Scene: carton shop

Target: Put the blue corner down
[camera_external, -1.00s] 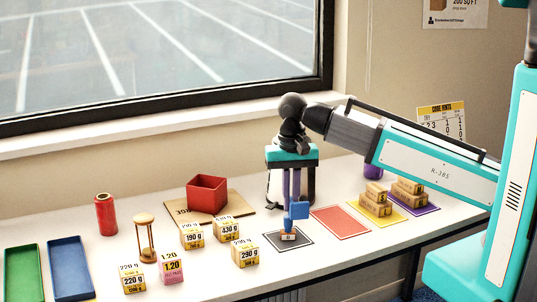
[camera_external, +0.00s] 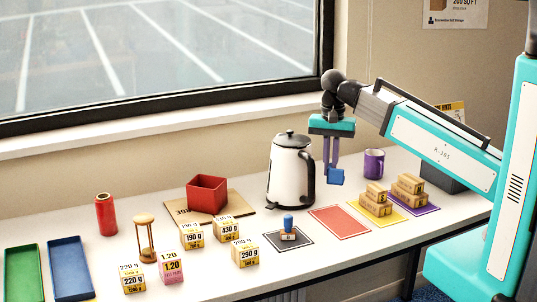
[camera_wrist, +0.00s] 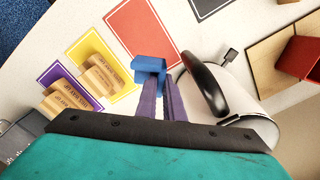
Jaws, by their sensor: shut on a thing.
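My gripper (camera_external: 330,166) is shut on the blue corner (camera_external: 336,177), a small angled blue piece at its fingertips. It holds the piece in the air, right of the kettle and above the far side of the red mat (camera_external: 340,222). In the wrist view the blue corner (camera_wrist: 148,66) sticks out from the purple fingers (camera_wrist: 160,88), with the red mat (camera_wrist: 138,27) behind it. Part of the piece is hidden by the fingers.
A white kettle (camera_external: 287,170) with a black handle stands close left of my gripper. A blue-handled stamp (camera_external: 288,226) stands on the black mat (camera_external: 275,239). Cartons (camera_external: 376,200) sit on the yellow and purple mats. A purple mug (camera_external: 374,162) stands behind. The red mat is empty.

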